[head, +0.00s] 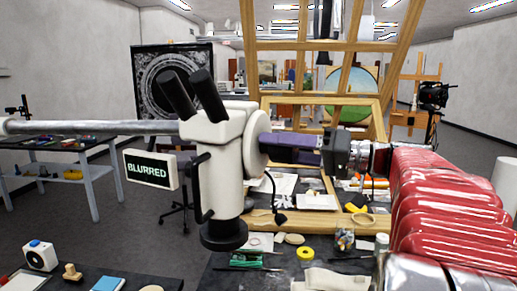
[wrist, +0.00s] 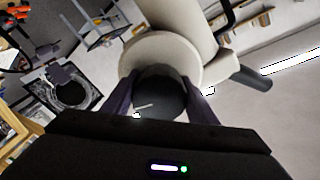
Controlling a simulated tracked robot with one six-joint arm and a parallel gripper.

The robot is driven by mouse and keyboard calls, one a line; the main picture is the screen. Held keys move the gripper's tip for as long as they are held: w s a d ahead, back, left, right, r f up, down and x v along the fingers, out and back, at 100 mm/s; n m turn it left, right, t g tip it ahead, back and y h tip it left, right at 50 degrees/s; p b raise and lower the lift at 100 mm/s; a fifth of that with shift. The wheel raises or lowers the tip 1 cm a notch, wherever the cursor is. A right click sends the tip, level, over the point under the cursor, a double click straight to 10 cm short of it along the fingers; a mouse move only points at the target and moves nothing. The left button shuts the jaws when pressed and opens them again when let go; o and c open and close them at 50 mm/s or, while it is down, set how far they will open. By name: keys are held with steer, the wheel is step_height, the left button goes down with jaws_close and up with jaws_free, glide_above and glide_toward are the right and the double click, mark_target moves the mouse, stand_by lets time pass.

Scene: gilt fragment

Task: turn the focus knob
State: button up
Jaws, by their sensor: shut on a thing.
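A white microscope (head: 221,180) with two black eyepieces hangs on a horizontal grey boom. A small sign (head: 151,169) beside it reads "BLURRED". On its right side is a round cream disc (head: 257,139), which also shows in the wrist view (wrist: 150,58). The dark round focus knob (wrist: 160,92), bearing a white line, stands out from this disc. My gripper (head: 270,145) comes from the right with purple fingers. In the wrist view one finger lies on each side of the knob, and they are shut on it. In the head view the fingers hide the knob.
A wooden easel frame (head: 325,112) stands behind my gripper. A side table (head: 75,150) stands at left. Open floor lies between.

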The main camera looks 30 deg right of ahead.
steer(key=shift+m, duration=0.3)
steer(key=shift+a+m, duration=0.1)
steer(key=shift+m, duration=2.5)
steer(key=shift+f, duration=0.1)
steer(key=o, duration=1.1)
steer(key=shift+c, duration=0.2)
steer(key=shift+s, duration=0.1)
steer(key=v, duration=1.3)
steer(key=shift+s+d, duration=0.25)
steer(key=shift+s, duration=0.05)
